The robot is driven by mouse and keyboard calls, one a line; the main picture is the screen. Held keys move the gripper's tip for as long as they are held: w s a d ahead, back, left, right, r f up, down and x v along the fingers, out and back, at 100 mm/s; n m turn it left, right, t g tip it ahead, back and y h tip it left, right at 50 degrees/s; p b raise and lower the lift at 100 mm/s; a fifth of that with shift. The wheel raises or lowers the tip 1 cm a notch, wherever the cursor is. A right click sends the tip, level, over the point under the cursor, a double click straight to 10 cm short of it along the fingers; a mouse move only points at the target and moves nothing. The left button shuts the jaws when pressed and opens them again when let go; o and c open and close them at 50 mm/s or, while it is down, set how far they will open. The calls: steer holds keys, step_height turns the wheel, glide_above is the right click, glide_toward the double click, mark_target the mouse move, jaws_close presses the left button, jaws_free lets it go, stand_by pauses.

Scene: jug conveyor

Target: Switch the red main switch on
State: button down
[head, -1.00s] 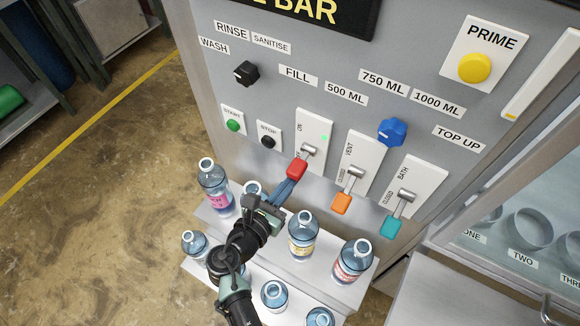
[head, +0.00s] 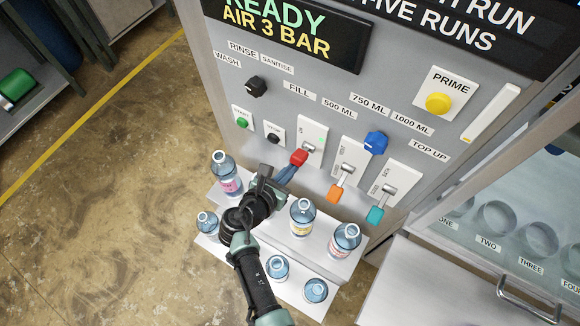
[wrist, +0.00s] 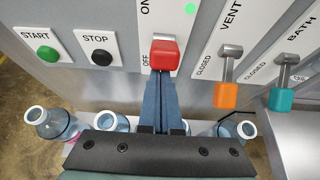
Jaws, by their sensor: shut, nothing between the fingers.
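The red main switch (head: 299,157) is a lever with a red handle on a white plate marked ON above and OFF below. The red handle also shows in the wrist view (wrist: 164,55). It juts out towards me and somewhat down, less steeply than the orange and teal levers beside it. My gripper (head: 291,169) is shut and empty. In the wrist view its blue fingertips (wrist: 160,79) are right under the red handle, seemingly touching it. A green light (wrist: 190,8) glows on the plate. The handle hides most of the lever's metal stem.
The orange VENT lever (head: 335,193) and teal BATH lever (head: 375,215) hang to the right. Green START (head: 243,123) and black STOP (head: 273,138) buttons are to the left. Bottles (head: 302,217) stand on a stepped white rack below, close around my arm.

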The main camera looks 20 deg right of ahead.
steer(key=shift+r, duration=0.1)
steer(key=shift+r+p, duration=0.75)
steer(key=shift+p, duration=0.15)
steer(key=shift+r, duration=0.1)
